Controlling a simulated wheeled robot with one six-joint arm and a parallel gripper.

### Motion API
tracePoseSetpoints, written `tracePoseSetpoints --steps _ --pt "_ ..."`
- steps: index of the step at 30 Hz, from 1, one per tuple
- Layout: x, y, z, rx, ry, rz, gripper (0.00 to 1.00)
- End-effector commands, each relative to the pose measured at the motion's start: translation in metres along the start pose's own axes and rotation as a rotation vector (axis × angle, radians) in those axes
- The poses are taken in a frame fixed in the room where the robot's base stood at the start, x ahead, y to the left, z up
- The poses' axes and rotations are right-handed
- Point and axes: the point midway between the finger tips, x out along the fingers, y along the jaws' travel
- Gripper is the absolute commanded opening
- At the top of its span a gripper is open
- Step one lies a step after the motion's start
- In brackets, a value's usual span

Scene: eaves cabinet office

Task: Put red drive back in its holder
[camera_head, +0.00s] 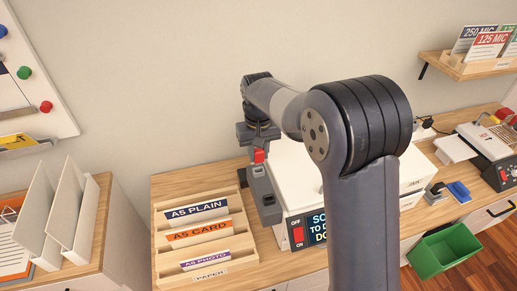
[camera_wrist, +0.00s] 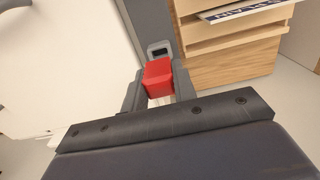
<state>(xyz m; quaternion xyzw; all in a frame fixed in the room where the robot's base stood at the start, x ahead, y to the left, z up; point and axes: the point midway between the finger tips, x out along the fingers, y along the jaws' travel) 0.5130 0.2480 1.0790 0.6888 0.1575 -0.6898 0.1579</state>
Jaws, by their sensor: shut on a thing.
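The red drive (camera_head: 259,155) is between the fingers of my gripper (camera_head: 258,140), which is shut on it. In the wrist view the red drive (camera_wrist: 158,72) shows as a red block between the two grey fingertips (camera_wrist: 157,84). A dark grey upright part (camera_head: 265,193), which looks like the holder, stands beside the white machine, below my gripper. In the wrist view a grey piece with a small pale-edged opening (camera_wrist: 160,48) lies just beyond the drive. I cannot tell whether the drive touches it.
A wooden paper sorter (camera_head: 165,225) with labelled cards stands left of the white machine (camera_head: 290,165), which has a red switch (camera_head: 298,235). My arm hides part of the machine. A laminator-like device (camera_head: 485,145) and a green bin (camera_head: 445,250) are at right.

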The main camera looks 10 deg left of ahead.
Motion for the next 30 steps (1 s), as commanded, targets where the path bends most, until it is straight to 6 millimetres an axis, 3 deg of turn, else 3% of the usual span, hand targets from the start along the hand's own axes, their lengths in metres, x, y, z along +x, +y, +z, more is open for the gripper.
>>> tracePoseSetpoints --steps 6,30 --pt "0.0123 0.0000 -0.0001 0.000 0.001 0.000 0.00" --pt "0.0120 0.0000 -0.0002 0.000 0.002 0.000 0.00"
